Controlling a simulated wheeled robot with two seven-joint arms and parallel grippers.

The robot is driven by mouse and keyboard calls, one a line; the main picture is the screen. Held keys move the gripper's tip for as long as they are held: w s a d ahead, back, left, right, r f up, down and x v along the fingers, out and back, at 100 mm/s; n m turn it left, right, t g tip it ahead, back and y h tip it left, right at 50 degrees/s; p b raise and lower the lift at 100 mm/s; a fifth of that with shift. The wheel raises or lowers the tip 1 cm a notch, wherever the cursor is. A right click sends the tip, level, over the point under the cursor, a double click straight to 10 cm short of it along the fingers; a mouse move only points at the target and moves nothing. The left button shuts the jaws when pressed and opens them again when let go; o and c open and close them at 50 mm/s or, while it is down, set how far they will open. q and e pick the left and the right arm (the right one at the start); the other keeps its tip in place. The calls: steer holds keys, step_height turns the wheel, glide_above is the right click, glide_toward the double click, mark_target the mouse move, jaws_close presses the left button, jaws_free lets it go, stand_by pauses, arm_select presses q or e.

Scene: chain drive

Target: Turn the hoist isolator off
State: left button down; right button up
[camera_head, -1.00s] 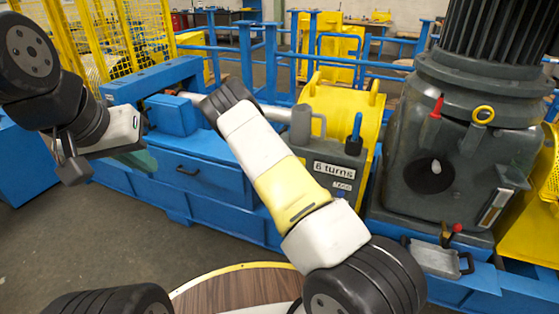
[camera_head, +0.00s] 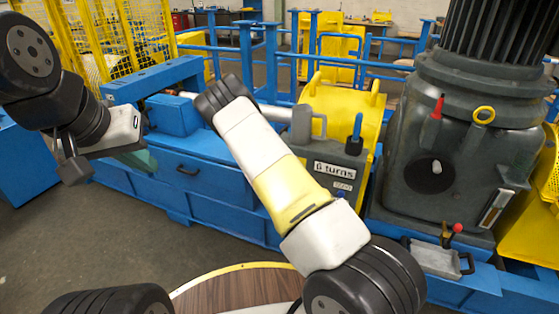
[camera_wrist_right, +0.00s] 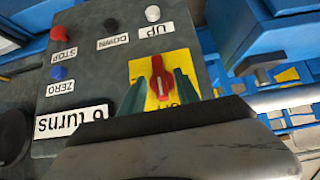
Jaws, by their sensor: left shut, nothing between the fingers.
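The hoist isolator is a red handle (camera_wrist_right: 158,84) on a yellow plate (camera_wrist_right: 183,60) in the right wrist view. The handle points along the same direction as the fingers. My right gripper (camera_wrist_right: 161,74) has its two green fingers on either side of the handle, with yellow plate showing between; it looks open. In the head view the isolator and right gripper are hidden behind my right arm. My left gripper (camera_head: 143,160) is shut and empty at the left, near the blue frame, far from the isolator.
Beside the isolator are a red STOP button (camera_wrist_right: 58,33), a blue ZERO button (camera_wrist_right: 59,73), a black DOWN button (camera_wrist_right: 111,25) and a white UP button (camera_wrist_right: 152,13). The "6 turns" sign (camera_head: 335,170) is on the grey control box. A large grey motor housing (camera_head: 450,180) stands at right.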

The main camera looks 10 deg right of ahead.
steer(key=v, duration=0.6)
steer(key=shift+a+r, duration=0.1)
steer(key=shift+r, duration=0.05)
steer(key=s+a+r+n+g+y, duration=0.1)
steer(key=s+a+r+y, duration=0.3)
steer(key=s+r, duration=0.7)
steer(key=s+a+r+n+g+y, duration=0.1)
steer(key=s+a+r+n+y, duration=0.2)
steer(key=s+r, duration=0.8)
steer(key=s+d+r+n, duration=0.1)
steer(key=s+r, duration=0.5)
steer(key=s, duration=0.3)
steer(key=s+d+r+n, duration=0.1)
steer(key=s+r+n, duration=0.1)
steer(key=s+r, duration=0.5)
steer(key=shift+s+t, duration=0.4)
steer(key=shift+s, duration=0.7)
